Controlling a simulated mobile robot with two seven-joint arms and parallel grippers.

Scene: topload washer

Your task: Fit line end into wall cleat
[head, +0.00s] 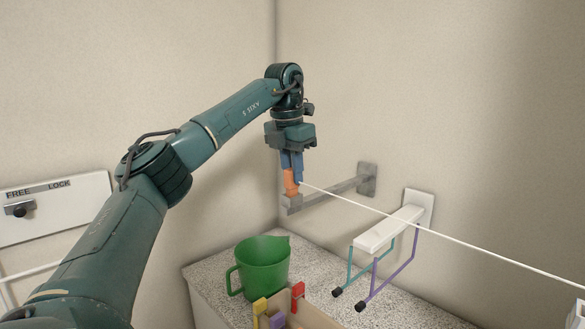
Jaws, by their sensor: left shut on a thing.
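My left gripper (292,168) hangs fingers down near the room corner and is shut on the orange line end (291,184). A thin white line (430,232) runs taut from it, down to the right edge of the view. A grey bracket (335,188), which looks like the wall cleat, reaches out from a plate on the right wall. The lower tip of the orange end is at the bracket's free end; I cannot tell whether it is seated, touching, or just in front. My right gripper is not in view.
A white wall holder (390,228) carries teal and purple wire pieces under the line. A green jug (262,268) stands on the speckled counter (218,268), beside a bin (300,313) with coloured clips. A FREE/LOCK panel (55,208) is on the left wall.

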